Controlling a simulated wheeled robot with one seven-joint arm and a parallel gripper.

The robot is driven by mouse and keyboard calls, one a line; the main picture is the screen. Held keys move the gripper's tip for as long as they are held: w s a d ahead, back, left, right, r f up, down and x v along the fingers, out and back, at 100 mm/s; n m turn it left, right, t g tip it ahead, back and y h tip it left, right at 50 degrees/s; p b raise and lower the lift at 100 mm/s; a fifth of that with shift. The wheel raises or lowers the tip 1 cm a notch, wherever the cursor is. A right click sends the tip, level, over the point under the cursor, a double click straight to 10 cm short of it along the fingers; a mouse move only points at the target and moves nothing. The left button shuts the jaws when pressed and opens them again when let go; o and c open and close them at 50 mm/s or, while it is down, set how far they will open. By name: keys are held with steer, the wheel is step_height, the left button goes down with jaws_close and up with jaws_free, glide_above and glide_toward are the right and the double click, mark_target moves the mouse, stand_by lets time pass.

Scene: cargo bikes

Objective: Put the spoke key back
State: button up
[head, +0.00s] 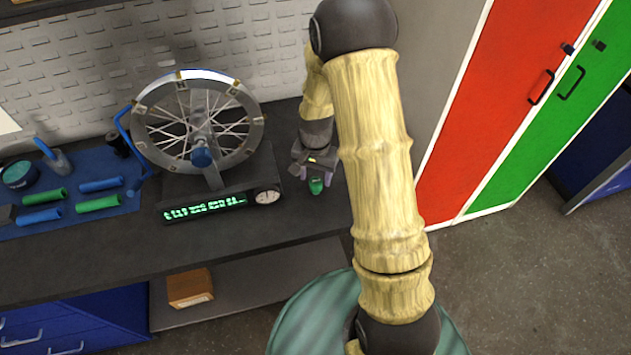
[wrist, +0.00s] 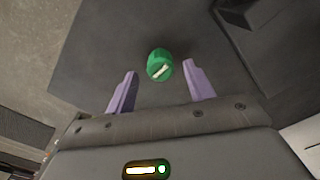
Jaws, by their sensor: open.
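In the wrist view the green piece (wrist: 158,65) shows between and just beyond the tips of two purple fingers. My gripper (head: 313,176) is above the bench, close to the green piece, with its fingers apart; it also shows in the wrist view (wrist: 160,72). I see nothing held, and a gap shows on each side of the piece.
A spoked wheel (head: 251,133) stands in a truing stand with a green display (head: 205,208) and a dial, left of my gripper. A blue mat (head: 92,160) with blue and green grips lies further left. Red (head: 478,115) and green (head: 550,125) locker doors are at right.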

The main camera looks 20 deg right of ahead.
mark_target(316, 182)
step_height(316, 182, up, 8)
steer(key=shift+r+b, duration=0.2)
steer(key=shift+b, duration=0.25)
stand_by(0.3)
steer(key=s+r+n+t, duration=0.1)
steer(key=s+r+n, duration=0.1)
steer(key=s, duration=0.5)
steer(key=s+r+n+t, duration=0.1)
steer(key=s+r+n, duration=0.2)
steer(key=s, duration=0.4)
steer(key=shift+n+t, duration=0.3)
steer(key=shift+n, duration=0.6)
steer(key=shift+s, duration=0.1)
